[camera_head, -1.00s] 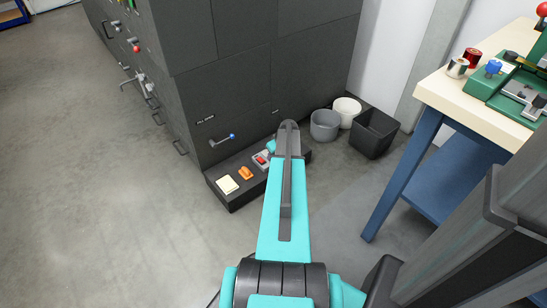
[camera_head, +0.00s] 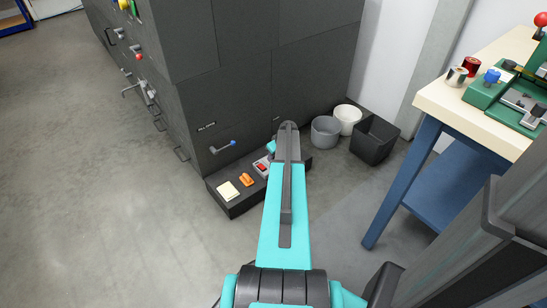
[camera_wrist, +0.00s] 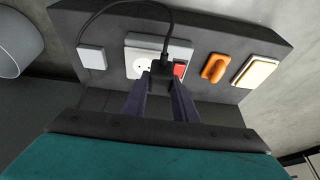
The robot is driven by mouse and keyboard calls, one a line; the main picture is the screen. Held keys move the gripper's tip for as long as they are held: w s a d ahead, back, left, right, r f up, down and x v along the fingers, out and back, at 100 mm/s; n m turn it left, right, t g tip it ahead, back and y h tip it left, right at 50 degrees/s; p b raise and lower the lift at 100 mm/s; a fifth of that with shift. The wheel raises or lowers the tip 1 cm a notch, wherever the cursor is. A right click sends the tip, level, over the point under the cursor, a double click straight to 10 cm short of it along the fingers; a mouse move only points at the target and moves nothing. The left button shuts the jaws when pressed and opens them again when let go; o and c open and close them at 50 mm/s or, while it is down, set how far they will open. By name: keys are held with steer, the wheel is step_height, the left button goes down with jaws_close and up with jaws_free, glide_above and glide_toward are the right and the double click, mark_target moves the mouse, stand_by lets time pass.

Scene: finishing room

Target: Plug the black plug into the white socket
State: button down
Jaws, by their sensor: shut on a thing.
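The black plug (camera_wrist: 161,73) is between the fingertips of my gripper (camera_wrist: 160,84) in the wrist view, and the gripper is shut on it. A black cable loops up from the plug and away to the left. The white socket (camera_wrist: 140,66) sits on the dark ledge, its round face and holes showing just left of the plug. The plug overlaps the socket's right side in the picture. I cannot tell whether they touch. In the head view my arm hides the plug and most of my gripper.
A red switch (camera_wrist: 179,70) is right of the plug. An orange fitting (camera_wrist: 214,67) and a cream pad (camera_wrist: 256,71) lie further right, a white square plate (camera_wrist: 91,58) left. Bins (camera_head: 325,131) and a blue-legged bench (camera_head: 400,185) stand to the right. Floor at left is clear.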

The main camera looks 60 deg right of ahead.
steer(key=shift+w+d, duration=0.1)
steer(key=shift+d, duration=0.05)
stand_by(0.3)
steer(key=shift+w+d+r+p, duration=0.1)
steer(key=shift+w+d+p, duration=0.2)
steer(key=shift+w+d, duration=0.7)
steer(key=shift+w+d+r+p, duration=0.1)
steer(key=shift+w+d+p, duration=0.15)
steer(key=shift+w+d, duration=0.75)
steer(key=shift+s+d+f, duration=0.2)
steer(key=shift+s+d, duration=0.05)
steer(key=shift+s, duration=0.05)
steer(key=shift+f+b, duration=0.95)
steer(key=shift+f, duration=1.3)
steer(key=shift+f, duration=0.65)
steer(key=c, duration=2.1)
jaws_free()
steer(key=o, duration=1.3)
steer(key=shift+o, duration=0.2)
